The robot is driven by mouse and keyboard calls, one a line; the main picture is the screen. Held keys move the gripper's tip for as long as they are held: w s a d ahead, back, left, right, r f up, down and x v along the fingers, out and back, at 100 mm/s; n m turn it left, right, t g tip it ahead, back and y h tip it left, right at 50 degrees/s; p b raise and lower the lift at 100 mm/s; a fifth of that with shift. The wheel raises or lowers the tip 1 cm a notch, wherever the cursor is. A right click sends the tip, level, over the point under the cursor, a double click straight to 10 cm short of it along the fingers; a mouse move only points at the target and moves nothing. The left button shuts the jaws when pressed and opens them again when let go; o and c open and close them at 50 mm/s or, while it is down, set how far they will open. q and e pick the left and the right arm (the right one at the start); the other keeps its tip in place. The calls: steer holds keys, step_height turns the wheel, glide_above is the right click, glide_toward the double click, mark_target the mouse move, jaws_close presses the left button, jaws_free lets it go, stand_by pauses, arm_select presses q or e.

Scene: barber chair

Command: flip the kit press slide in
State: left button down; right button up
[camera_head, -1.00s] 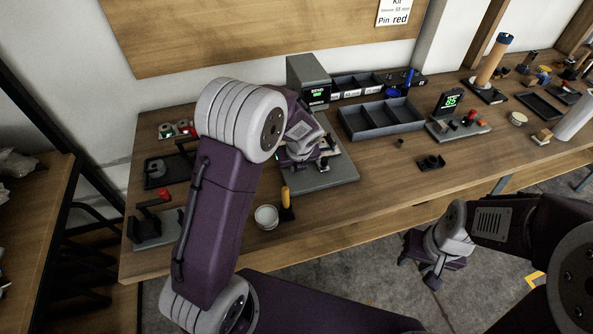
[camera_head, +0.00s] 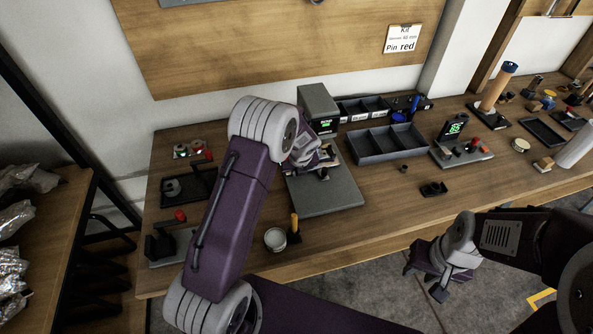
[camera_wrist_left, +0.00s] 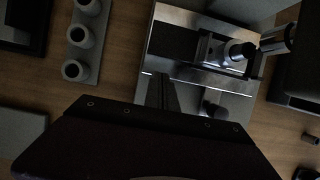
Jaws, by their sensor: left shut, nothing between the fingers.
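The grey press (camera_head: 318,108) with a small green display stands at the back of the bench, with its flat grey base plate (camera_head: 335,195) in front. My left gripper (camera_head: 320,163) is over the back part of this plate, close to the press front; it is shut and empty. In the left wrist view the plate (camera_wrist_left: 230,105) carries a bright metal slide strip (camera_wrist_left: 185,16) and a dark fixture (camera_wrist_left: 212,50) with a round light-topped part. Whether my fingers touch the slide I cannot tell. My right gripper (camera_head: 428,279) hangs open and empty off the bench's front edge.
A dark compartment tray (camera_head: 388,143) stands right of the press. A red-knobbed fixture (camera_head: 170,240) and a dark tray (camera_head: 185,190) are at left.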

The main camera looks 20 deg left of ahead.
arm_select(q)
steer(key=shift+s+d+f, duration=0.1)
steer(key=shift+s+f, duration=0.1)
steer(key=shift+s, duration=0.1)
steer(key=shift+r, duration=0.3)
steer(key=v, duration=0.2)
steer(key=shift+d+r, duration=0.1)
steer(key=shift+r, duration=0.3)
steer(key=s+d+b, duration=0.1)
steer(key=s+d, duration=0.1)
steer(key=s, duration=0.1)
steer(key=s+d+b, duration=0.1)
steer(key=s+d, duration=0.1)
steer(key=s, duration=0.1)
steer(key=s+d+b, duration=0.1)
steer(key=s+d, duration=0.1)
steer(key=s, duration=0.1)
steer(key=shift+s+d+f, duration=0.15)
steer(key=shift+s+d, duration=0.2)
steer(key=shift+s, duration=0.15)
